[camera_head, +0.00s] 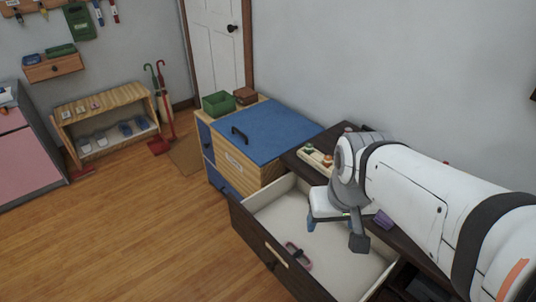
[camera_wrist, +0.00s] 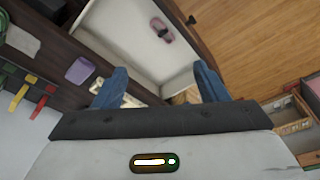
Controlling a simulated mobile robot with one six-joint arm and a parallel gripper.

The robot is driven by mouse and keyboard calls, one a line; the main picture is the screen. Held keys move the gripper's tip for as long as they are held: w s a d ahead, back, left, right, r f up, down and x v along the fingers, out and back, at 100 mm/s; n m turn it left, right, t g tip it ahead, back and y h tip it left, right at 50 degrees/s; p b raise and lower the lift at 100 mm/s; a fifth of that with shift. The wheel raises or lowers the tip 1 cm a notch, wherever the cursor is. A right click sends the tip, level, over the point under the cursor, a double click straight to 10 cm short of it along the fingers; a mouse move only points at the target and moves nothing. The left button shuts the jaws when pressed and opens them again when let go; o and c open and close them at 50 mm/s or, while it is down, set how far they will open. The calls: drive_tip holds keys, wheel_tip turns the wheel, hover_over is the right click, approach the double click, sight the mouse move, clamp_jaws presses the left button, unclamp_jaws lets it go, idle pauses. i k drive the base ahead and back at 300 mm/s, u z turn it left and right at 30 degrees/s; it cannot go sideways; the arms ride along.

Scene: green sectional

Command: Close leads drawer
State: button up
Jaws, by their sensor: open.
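A dark wooden drawer (camera_head: 266,250) with a pale lining stands pulled out from a dark cabinet in the head view. A pink and dark looped item, perhaps the lead (camera_head: 298,256), lies on its floor. In the wrist view the drawer (camera_wrist: 190,28) and the pink item (camera_wrist: 153,29) show beyond the fingers. My gripper (camera_head: 356,232) is above the drawer's inside, near its cabinet side, pointing down. In the wrist view its two blue fingers (camera_wrist: 160,88) are spread apart with nothing between them. The arm hides part of the cabinet top.
A purple item (camera_head: 383,219) lies on the dark cabinet top beside the arm. A blue-topped wooden chest (camera_head: 262,130) stands close behind the drawer. A low wooden shelf (camera_head: 104,102) stands far left. The wooden floor (camera_head: 150,220) left of the drawer is clear.

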sight(276, 213)
drive_tip(key=u, duration=0.45)
drive_tip(key=k, duration=0.85)
drive_tip(key=z, duration=0.35)
drive_tip(key=i, duration=0.5)
